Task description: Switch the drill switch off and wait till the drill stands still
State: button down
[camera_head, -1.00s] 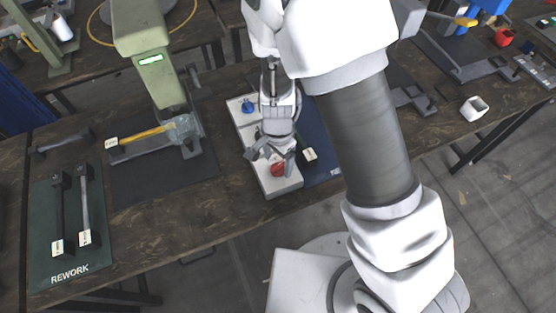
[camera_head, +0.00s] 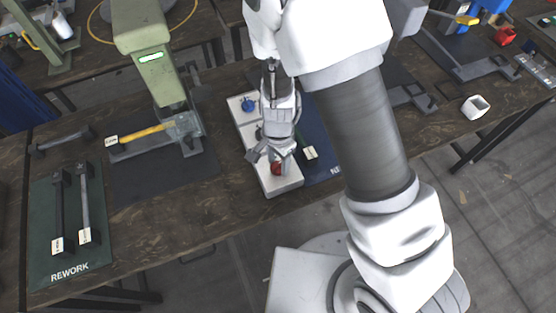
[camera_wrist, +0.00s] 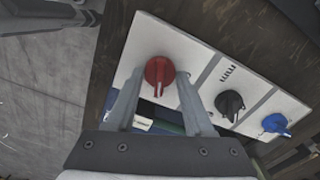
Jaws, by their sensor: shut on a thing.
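A white switch panel (camera_head: 246,118) lies on the bench and carries a red knob (camera_wrist: 159,74), a black knob (camera_wrist: 229,103) and a blue knob (camera_wrist: 276,124). The blue knob also shows in the head view (camera_head: 249,104), at the panel's far end. My gripper (camera_wrist: 159,78) is at the near end of the panel, with one finger on each side of the red knob, shut on it. The red knob shows partly below my gripper in the head view (camera_head: 276,168). I cannot tell which knob is the drill switch, and I cannot make out a drill.
A green press (camera_head: 143,35) with a lit green display stands left of the panel, with a yellow-handled tool (camera_head: 145,134) before it. A green REWORK mat (camera_head: 70,225) with two dark-ended bars is at the left. A white square part (camera_head: 474,107) lies at the right.

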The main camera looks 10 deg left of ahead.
jog(key=shift+n, duration=0.4)
jog(key=n+b, duration=0.1)
jog(key=n, duration=0.1)
jog(key=shift+n, duration=0.4)
jog(key=n+b, duration=0.1)
jog(key=n, duration=0.2)
jog(key=shift+n, duration=0.4)
jog(key=n+b, duration=0.2)
jog(key=n, duration=0.4)
jog(key=shift+n, duration=0.4)
jog(key=shift+c, duration=1.4)
grip_release()
jog(key=shift+r, duration=0.1)
